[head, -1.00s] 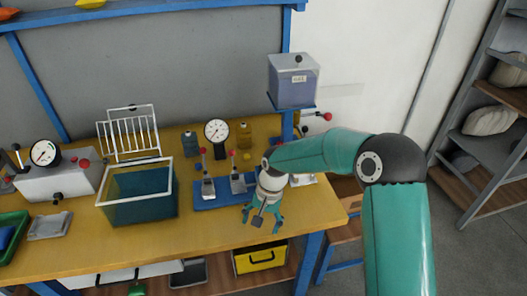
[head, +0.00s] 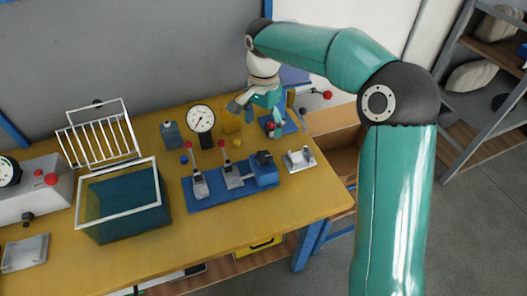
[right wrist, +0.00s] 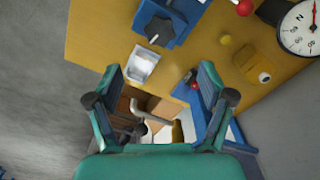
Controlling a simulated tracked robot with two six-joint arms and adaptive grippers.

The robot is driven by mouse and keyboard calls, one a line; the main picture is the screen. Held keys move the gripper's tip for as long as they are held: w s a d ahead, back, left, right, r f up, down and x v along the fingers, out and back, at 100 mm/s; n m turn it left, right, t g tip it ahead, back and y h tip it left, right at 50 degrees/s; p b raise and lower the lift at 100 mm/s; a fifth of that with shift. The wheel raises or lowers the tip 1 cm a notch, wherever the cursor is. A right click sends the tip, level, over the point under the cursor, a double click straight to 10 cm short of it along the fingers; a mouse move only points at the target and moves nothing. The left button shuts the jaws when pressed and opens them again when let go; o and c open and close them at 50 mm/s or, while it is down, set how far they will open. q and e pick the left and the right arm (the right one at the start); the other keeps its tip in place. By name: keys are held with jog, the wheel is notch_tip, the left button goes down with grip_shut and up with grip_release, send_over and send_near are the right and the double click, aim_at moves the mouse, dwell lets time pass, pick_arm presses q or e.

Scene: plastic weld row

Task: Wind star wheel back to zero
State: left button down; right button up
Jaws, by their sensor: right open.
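The star wheel (head: 264,157) is a dark knob on a blue block at the right end of the blue fixture plate (head: 207,203). In the right wrist view the dark star wheel (right wrist: 160,29) shows near the top, beyond the fingertips. Any zero mark on it is too small to read. My right gripper (head: 266,110) is above the back of the bench, behind the star wheel and apart from it. In the right wrist view my right gripper (right wrist: 162,80) has its fingers spread with nothing between them. My left gripper is not in view.
Two toggle clamps with red knobs stand on the plate left of the wheel. A dial gauge (head: 201,119) stands behind. A blue bin (head: 125,207) stands left. The bench's front right (head: 290,200) is clear.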

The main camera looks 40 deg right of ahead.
aim_at(264, 156)
notch_tip(264, 156, down, 12)
jog(key=shift+r+p, duration=0.15)
jog(key=shift+p, duration=0.2)
jog(key=shift+c, duration=0.2)
jog(key=c, duration=1.1)
jog(key=shift+d, duration=0.15)
jog(key=shift+c, duration=0.2)
